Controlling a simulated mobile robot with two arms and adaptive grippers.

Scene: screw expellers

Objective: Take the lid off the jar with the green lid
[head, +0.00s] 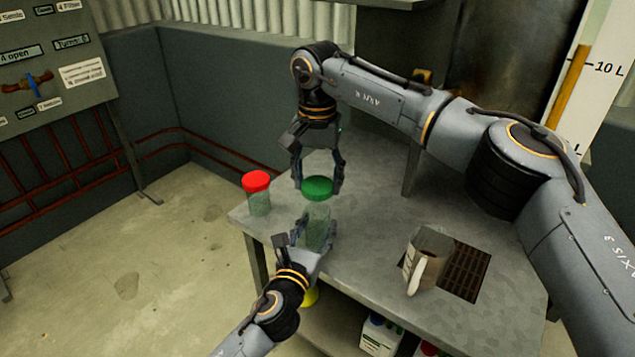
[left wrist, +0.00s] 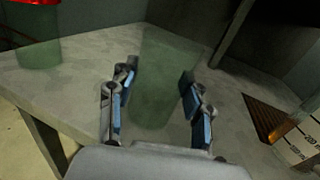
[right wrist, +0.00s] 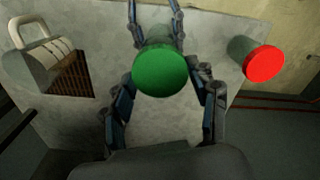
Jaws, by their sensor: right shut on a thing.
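The green lid (head: 318,187) is between the fingers of my right gripper (head: 317,184), which is shut on it from above. The lid fills the middle of the right wrist view (right wrist: 160,72). The clear greenish jar (head: 317,228) stands upright on the table just below the lid. My left gripper (head: 313,234) is open around the jar, one finger on each side, with a small gap visible at the left finger.
A jar with a red lid (head: 258,192) stands at the table's left corner. Bottles (head: 380,335) stand on the shelf below. The tabletop (head: 375,205) between jar and jug is clear.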

